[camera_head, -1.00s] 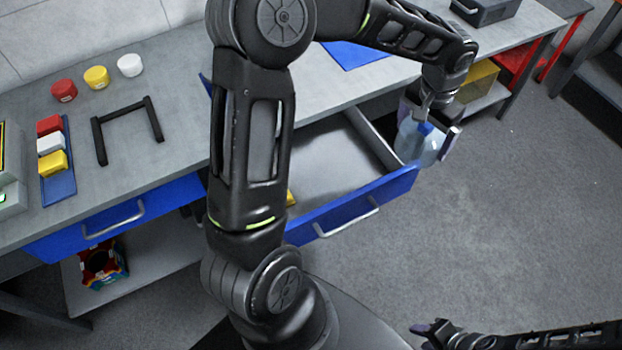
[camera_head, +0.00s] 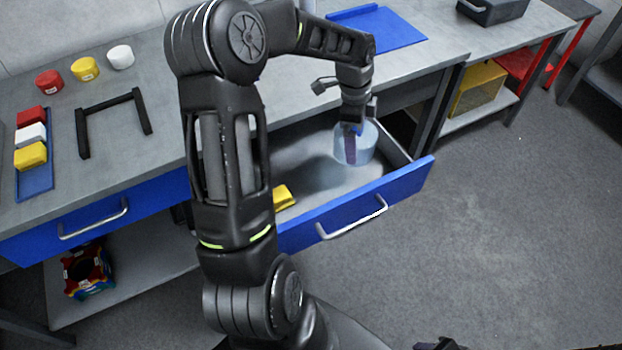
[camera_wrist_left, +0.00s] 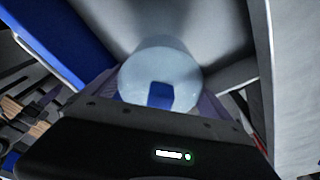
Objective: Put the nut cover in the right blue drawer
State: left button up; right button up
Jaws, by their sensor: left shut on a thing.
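The nut cover (camera_head: 368,152) is a translucent pale blue round cup. My left gripper (camera_head: 353,138) is shut on it, inside the outline of the open right blue drawer (camera_head: 355,207), near its right end. In the left wrist view the nut cover (camera_wrist_left: 160,68) sits between the fingers, with a blue patch on it. Whether it touches the drawer floor I cannot tell. Of my right gripper (camera_head: 438,344) only a dark piece shows at the bottom edge, and its fingers cannot be made out.
A yellow block (camera_head: 284,196) lies in the drawer, partly behind my left arm. The left blue drawer (camera_head: 95,217) is closed. The worktop holds a black frame (camera_head: 112,118), coloured caps, a blue tray of blocks (camera_head: 35,183) and a blue mat (camera_head: 385,30).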

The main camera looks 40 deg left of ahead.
pick_arm(q)
send_over(353, 175)
jog(key=shift+s+a+f, duration=0.1)
jog(key=shift+a+f, duration=0.05)
jog(key=shift+f, duration=1.45)
jog(key=shift+s+a+f, duration=0.1)
jog(key=shift+a+f, duration=0.05)
jog(key=shift+f, duration=1.4)
jog(key=shift+f, duration=1.85)
jog(key=shift+f, duration=0.2)
jog(key=o, duration=1)
jog(key=shift+o, duration=0.2)
jog(key=shift+r, duration=0.1)
